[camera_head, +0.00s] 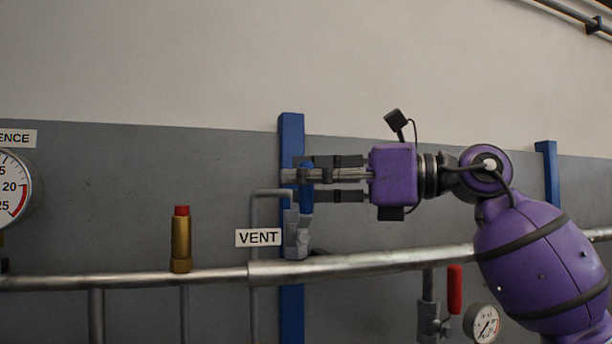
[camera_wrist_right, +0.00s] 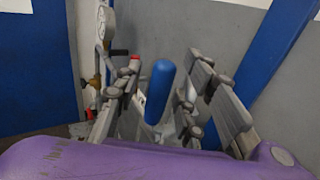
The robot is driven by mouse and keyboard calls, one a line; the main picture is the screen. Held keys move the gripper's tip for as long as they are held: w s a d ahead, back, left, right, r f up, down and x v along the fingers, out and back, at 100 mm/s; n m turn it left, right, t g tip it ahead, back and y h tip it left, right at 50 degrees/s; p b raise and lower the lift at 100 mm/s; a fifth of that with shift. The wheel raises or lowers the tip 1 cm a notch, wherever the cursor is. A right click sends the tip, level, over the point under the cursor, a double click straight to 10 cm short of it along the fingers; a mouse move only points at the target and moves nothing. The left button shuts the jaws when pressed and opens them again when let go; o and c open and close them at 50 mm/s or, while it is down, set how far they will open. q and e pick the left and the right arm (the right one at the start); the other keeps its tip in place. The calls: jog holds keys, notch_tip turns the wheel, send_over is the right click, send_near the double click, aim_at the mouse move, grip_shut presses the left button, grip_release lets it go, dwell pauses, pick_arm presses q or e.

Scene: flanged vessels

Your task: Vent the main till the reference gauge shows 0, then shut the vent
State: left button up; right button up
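The vent valve (camera_head: 297,240) is a grey fitting in front of a blue post, beside the VENT label (camera_head: 258,237). Its blue handle (camera_head: 306,200) stands upright in the head view. It also shows in the right wrist view (camera_wrist_right: 159,92), between the finger pads with gaps on both sides. My right gripper (camera_head: 322,178) reaches in from the right, fingers spread around the handle, open. The reference gauge (camera_head: 12,192) is cut off at the left edge; its red zone shows near 20 to 25, and its needle is out of view. My left gripper is not in view.
A silver pipe (camera_head: 130,279) runs across below the valve. A brass fitting with a red cap (camera_head: 181,240) stands on it. A red-handled valve (camera_head: 454,290) and a small gauge (camera_head: 483,324) are at lower right. The wall above is clear.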

jog(key=c, duration=0.8)
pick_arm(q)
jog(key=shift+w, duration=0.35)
pick_arm(e)
grip_shut()
jog(key=shift+w+f, duration=0.1)
jog(key=shift+w, duration=0.1)
